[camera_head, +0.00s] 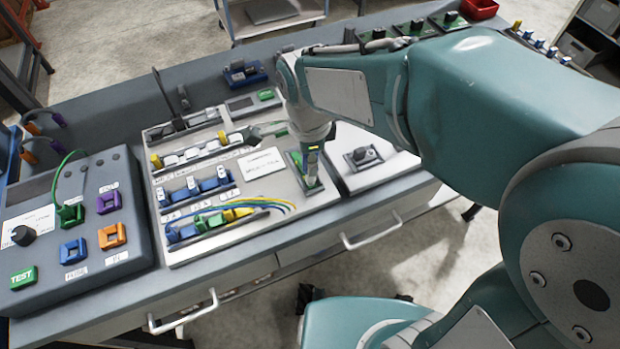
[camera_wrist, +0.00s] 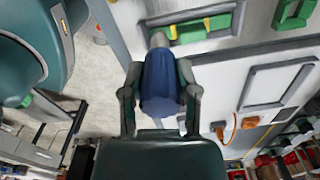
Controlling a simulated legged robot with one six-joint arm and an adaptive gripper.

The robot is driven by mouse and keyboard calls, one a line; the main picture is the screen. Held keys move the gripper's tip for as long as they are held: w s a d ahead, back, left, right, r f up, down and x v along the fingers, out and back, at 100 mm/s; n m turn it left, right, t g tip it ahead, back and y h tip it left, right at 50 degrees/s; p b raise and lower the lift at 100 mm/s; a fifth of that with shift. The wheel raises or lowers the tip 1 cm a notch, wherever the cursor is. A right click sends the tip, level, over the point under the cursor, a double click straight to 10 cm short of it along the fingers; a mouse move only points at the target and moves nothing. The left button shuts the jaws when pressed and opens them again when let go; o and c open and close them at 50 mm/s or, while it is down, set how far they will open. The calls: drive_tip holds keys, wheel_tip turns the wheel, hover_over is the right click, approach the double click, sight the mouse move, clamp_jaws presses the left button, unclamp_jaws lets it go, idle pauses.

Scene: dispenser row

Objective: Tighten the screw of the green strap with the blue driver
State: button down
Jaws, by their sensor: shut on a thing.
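My gripper (camera_wrist: 160,98) is shut on the blue driver (camera_wrist: 161,78), with one finger on each side of its handle in the wrist view. The driver's grey end points up in that picture, to the edge of a green and yellow part (camera_wrist: 197,28), which looks like the green strap. I cannot tell whether the driver touches it, and the screw is not clearly visible. In the head view my gripper (camera_head: 310,135) is low over the right part of the light panel, above a dark green-edged mount (camera_head: 300,176); the driver is mostly hidden there.
A light panel (camera_head: 245,225) with blue, green and yellow terminals and coloured wires lies left of my gripper. A grey test box (camera_head: 130,262) with coloured sockets stands further left. A small plate with a knob (camera_head: 362,157) is close on the right.

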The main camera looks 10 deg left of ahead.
drive_tip(key=shift+r, duration=0.35)
drive_tip(key=shift+r, duration=2.25)
